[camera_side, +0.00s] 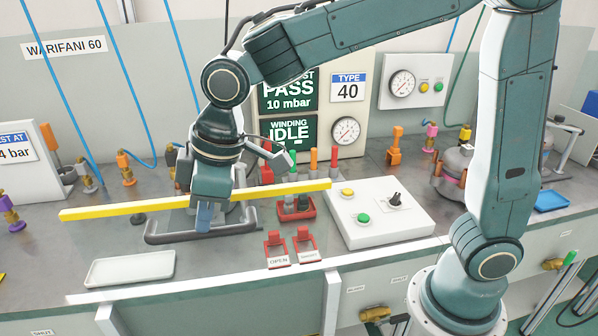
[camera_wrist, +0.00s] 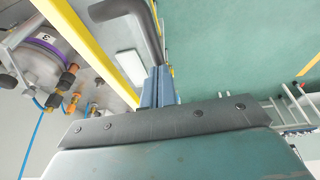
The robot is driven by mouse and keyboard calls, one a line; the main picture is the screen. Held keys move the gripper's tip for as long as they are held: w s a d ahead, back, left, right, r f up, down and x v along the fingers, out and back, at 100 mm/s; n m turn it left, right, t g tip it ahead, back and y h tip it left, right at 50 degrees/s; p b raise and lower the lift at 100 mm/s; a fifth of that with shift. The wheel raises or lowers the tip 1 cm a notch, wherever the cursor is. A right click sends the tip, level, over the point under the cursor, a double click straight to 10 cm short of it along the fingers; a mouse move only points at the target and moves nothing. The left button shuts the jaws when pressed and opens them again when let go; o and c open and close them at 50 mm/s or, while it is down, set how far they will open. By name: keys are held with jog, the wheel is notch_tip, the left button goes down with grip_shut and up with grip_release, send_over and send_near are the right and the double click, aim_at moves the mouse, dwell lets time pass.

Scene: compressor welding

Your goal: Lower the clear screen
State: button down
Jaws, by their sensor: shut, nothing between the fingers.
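The clear screen (camera_side: 110,213) shows as a yellow bar running across the front of the bench, with a faint see-through pane that is hard to make out. The yellow bar also crosses the wrist view (camera_wrist: 100,52) at a slant. A dark grey tubular handle (camera_side: 185,237) lies just below the bar in the side view. My gripper (camera_side: 203,218) points down in front of the bar, close to the handle. In the wrist view its blue fingers (camera_wrist: 158,88) are together and empty, beside the bent end of the handle (camera_wrist: 140,18). I cannot tell whether they touch it.
A white control box (camera_side: 375,212) with buttons stands right of my gripper. A white tray (camera_side: 130,268) lies front left. A compressor with a purple ring (camera_wrist: 40,48) and fittings is behind the bar.

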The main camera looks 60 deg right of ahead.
jog(key=shift+f, duration=0.1)
notch_tip(320, 180, down, 25)
jog(key=shift+r, duration=0.2)
dwell(0.4)
jog(key=shift+r, duration=0.15)
jog(key=a+v, duration=0.1)
jog(key=v, duration=1.2)
jog(key=shift+r, duration=0.35)
